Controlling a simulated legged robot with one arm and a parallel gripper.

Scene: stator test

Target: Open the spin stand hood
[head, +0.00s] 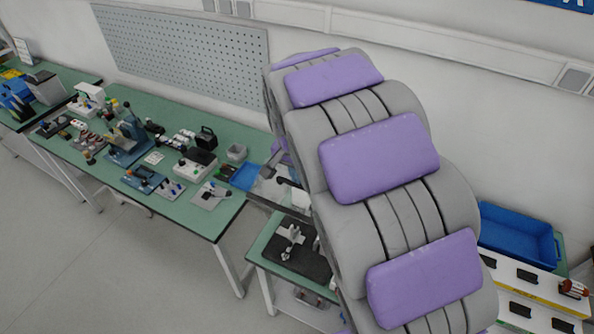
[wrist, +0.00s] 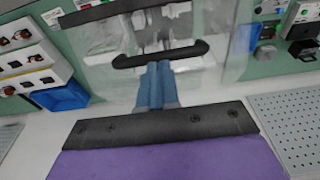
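The spin stand hood (wrist: 110,45) is a clear box with a black bar handle (wrist: 165,54) across it. The hood also shows in the head view (head: 268,192), partly hidden by my arm. The handle shows there as a small dark bar (head: 287,182). My gripper (wrist: 158,64) has two blue fingers lying side by side, with no clear gap between them. Their tips are at the near edge of the handle's middle. I cannot tell whether they touch it. Nothing shows held between them. The hood looks closed, though its lower edge is hidden in the head view.
A green bench (head: 185,205) with several tools and fixtures is at left. A blue bin (head: 518,235) and white panels (head: 520,285) are at right. A black fixture plate (head: 300,262) sits on a lower bench. A pegboard (head: 185,50) is on the wall. Open floor lies front left.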

